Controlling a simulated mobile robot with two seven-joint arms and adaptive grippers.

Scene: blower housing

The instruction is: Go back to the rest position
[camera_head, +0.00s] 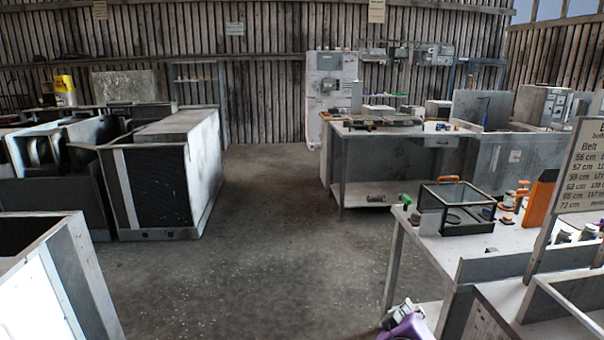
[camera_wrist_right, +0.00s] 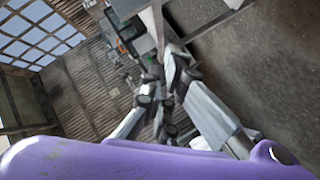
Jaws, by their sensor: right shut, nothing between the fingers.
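My right gripper (camera_head: 405,308) shows at the bottom edge of the head view, with grey fingers and a purple wrist part. It is low beside the near right workbench (camera_head: 425,250) and holds nothing. In the right wrist view the gripper (camera_wrist_right: 168,85) is seen along its grey fingers, which are closed together, past the purple wrist shell. My left gripper is not in the head view.
A black-framed glass box (camera_head: 455,208) with an orange handle stands on the near right bench. A sign listing belt sizes (camera_head: 583,165) stands at the right edge. Large grey housings (camera_head: 165,170) stand at left. The middle floor (camera_head: 260,240) is clear.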

